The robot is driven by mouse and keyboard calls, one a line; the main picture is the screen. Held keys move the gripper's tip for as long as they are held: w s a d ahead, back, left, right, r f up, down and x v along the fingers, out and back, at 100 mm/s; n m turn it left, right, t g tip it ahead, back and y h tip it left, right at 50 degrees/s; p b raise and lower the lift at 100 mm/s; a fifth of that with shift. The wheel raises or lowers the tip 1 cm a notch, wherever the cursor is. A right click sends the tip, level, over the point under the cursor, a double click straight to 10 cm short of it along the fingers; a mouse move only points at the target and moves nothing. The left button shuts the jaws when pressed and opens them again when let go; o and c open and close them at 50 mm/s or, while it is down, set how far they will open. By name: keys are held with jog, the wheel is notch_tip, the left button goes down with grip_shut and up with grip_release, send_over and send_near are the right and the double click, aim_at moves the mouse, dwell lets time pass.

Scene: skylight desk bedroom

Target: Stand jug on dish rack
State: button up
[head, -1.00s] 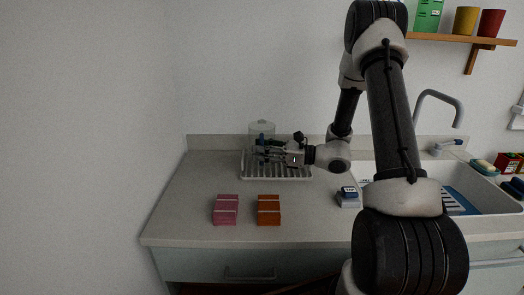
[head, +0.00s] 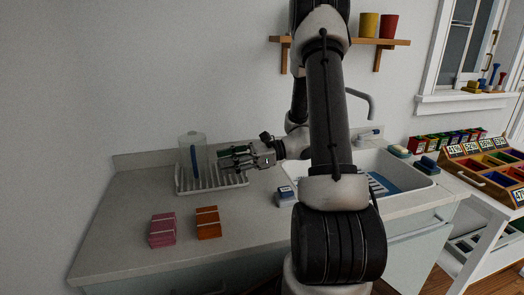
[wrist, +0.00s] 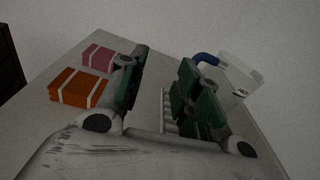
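A clear jug (head: 187,144) with a blue handle (head: 194,158) stands upright on the left part of the white dish rack (head: 212,187). My gripper (head: 226,157) is just right of the jug, above the rack, with its fingers toward the jug and apart from it. In the wrist view the green-padded fingers (wrist: 162,92) are spread with nothing between them. The jug (wrist: 238,76) and its blue handle (wrist: 205,57) show beyond the right finger, which hides the jug's lower part. Part of the rack (wrist: 168,113) shows between the fingers.
Pink (head: 162,231) and orange (head: 208,223) blocks lie on the counter in front of the rack. A small blue-and-white item (head: 286,195) sits by the sink (head: 415,192). A wooden shelf (head: 350,41) holds cups above. The counter's front left is clear.

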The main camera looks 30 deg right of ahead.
jog(key=s+a+r+n+g+h, duration=0.2)
jog(key=s+r+n+g+h, duration=0.15)
jog(key=s+n, duration=0.35)
jog(key=s+a+r+n+g+h, duration=0.1)
jog(key=s+r+n+g+h, duration=0.2)
jog(key=s, duration=0.5)
jog(key=s+d+r+n+t+h, duration=0.5)
jog(key=d+n+h, duration=0.3)
jog(key=n+h, duration=0.1)
jog(key=shift+s+d+r+n, duration=0.15)
jog(key=shift+s+d+n, duration=0.2)
jog(key=shift+n, duration=0.55)
